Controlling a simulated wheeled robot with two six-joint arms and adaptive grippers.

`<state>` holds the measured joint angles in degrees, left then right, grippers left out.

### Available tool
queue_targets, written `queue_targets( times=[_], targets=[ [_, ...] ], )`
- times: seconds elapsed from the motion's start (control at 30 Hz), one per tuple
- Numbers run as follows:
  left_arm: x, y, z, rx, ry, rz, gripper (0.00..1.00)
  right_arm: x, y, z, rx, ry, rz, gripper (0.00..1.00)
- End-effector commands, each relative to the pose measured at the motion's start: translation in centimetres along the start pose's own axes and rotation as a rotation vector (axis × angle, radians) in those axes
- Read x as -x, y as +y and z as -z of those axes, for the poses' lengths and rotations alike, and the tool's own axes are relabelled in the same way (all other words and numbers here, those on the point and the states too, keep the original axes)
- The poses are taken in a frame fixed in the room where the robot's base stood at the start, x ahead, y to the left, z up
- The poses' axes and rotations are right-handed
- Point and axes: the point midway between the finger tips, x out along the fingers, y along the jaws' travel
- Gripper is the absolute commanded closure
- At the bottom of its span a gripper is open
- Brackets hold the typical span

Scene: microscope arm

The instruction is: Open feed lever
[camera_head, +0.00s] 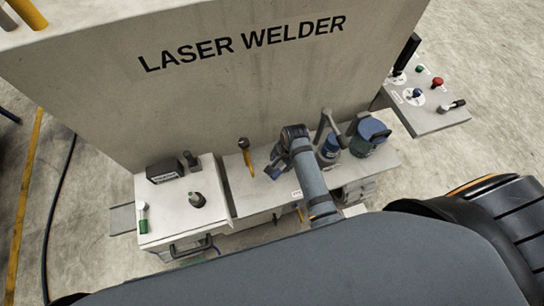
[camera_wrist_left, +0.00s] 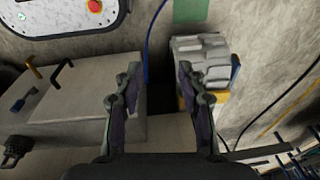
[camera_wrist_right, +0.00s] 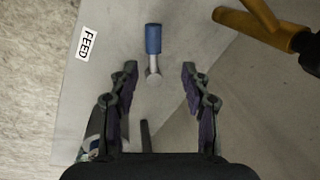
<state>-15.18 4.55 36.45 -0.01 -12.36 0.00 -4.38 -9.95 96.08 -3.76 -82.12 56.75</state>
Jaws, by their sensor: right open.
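The feed lever (camera_wrist_right: 153,40) has a blue grip on a short metal stem and stands on a grey surface in the right wrist view. A white FEED label (camera_wrist_right: 85,44) is left of it. My right gripper (camera_wrist_right: 159,70) is open and empty. The stem's lower end shows between its fingertips, with the blue grip just beyond them; I see no contact. In the head view my right arm reaches down to the bench, and its gripper (camera_head: 278,157) is partly hidden. My left gripper (camera_wrist_left: 160,67) is open and empty in the left wrist view, away from the lever.
A yellow handle (camera_wrist_right: 262,22) stands close to the lever's right. The laser welder panel (camera_head: 230,85) rises behind the bench. A white box with a knob (camera_head: 197,199) is left, and a blue-topped container (camera_head: 372,129) is right. A grey block (camera_wrist_left: 200,55) is near my left gripper.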

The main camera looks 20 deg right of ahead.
Motion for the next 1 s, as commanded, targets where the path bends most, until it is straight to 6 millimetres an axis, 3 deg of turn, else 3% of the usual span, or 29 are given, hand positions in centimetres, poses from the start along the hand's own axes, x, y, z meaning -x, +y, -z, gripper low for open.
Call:
queue_targets(
  times=[0.07, 0.17, 0.3, 0.37, 0.47, 0.7, 0.83, 1.0],
  targets=[
    [0.0, 0.0, 0.0, 0.000, 0.000, 0.000, 0.60, -0.1, 0.1, -0.1, 0.000, -0.001, -0.002, 0.52],
    [0.1, 0.0, -2.2, -0.001, -0.032, 0.000, 0.60, -0.6, 0.1, -0.1, 0.001, -0.002, -0.003, 0.52],
    [0.7, 0.1, -6.2, -0.004, -0.093, -0.001, 0.60, -2.9, 0.1, 0.0, 0.002, -0.002, -0.005, 0.52],
    [0.8, 0.1, -7.1, -0.005, -0.105, -0.002, 0.60, -4.3, 0.1, 0.0, 0.001, -0.002, -0.005, 0.52],
    [0.7, 0.1, -6.7, -0.004, -0.099, -0.001, 0.60, -6.5, 0.1, 0.0, 0.001, -0.002, -0.004, 0.52],
    [0.1, 0.0, -1.6, -0.001, -0.021, 0.000, 0.60, -10.0, 0.1, 0.0, 0.002, -0.001, -0.002, 0.52],
    [0.0, 0.0, -1.9, -0.001, -0.027, 0.000, 0.60, -10.5, 0.1, 0.0, 0.001, 0.000, -0.001, 0.52],
    [0.2, 0.0, -4.3, -0.003, -0.062, -0.001, 0.60, -10.5, 0.1, 0.0, 0.001, 0.000, 0.000, 0.52]
  ],
)
